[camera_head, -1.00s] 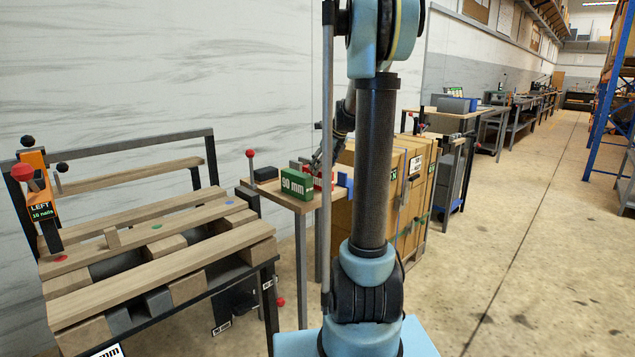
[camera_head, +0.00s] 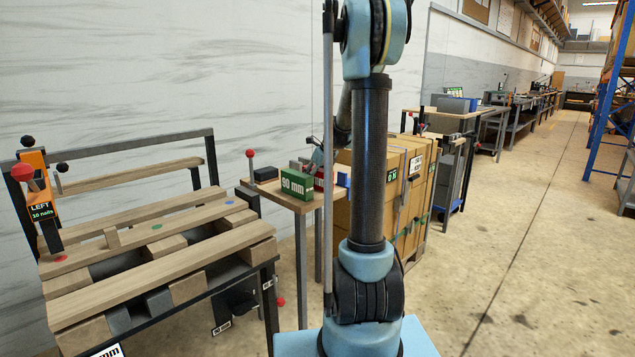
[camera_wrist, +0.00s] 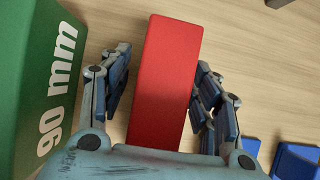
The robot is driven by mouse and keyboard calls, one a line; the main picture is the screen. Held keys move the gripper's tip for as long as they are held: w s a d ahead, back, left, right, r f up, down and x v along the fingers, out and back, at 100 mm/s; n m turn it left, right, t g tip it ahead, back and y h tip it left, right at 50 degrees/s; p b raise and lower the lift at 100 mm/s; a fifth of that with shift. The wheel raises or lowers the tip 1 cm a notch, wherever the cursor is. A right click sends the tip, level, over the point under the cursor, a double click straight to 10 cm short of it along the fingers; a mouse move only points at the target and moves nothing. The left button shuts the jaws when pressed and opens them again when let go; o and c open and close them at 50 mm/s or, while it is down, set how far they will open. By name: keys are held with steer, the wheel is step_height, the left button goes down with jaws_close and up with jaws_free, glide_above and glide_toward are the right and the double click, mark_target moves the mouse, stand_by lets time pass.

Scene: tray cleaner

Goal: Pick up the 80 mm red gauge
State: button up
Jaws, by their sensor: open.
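The red gauge (camera_wrist: 165,80) is a red block lying on the wooden table top; its near end is hidden by my gripper's palm. In the head view only a sliver of the red gauge (camera_head: 319,184) shows behind the green block. My gripper (camera_wrist: 160,88) is open, with one finger on each side of the red gauge. A gap shows at the left finger; the right finger is close to the gauge's side, and I cannot tell if it touches. In the head view my gripper (camera_head: 316,160) is over the small table, partly hidden by my arm.
A green block marked 90 mm (camera_wrist: 48,80) stands close left of my gripper; it also shows in the head view (camera_head: 297,184). Blue pieces (camera_wrist: 295,160) lie at the right. A black box (camera_head: 265,174) and a red-knobbed lever (camera_head: 250,155) are on the table's left side.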

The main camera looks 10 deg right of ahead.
steer(key=shift+f, duration=0.2)
steer(key=shift+c, duration=0.6)
steer(key=c, duration=1.2)
steer(key=shift+r, duration=0.1)
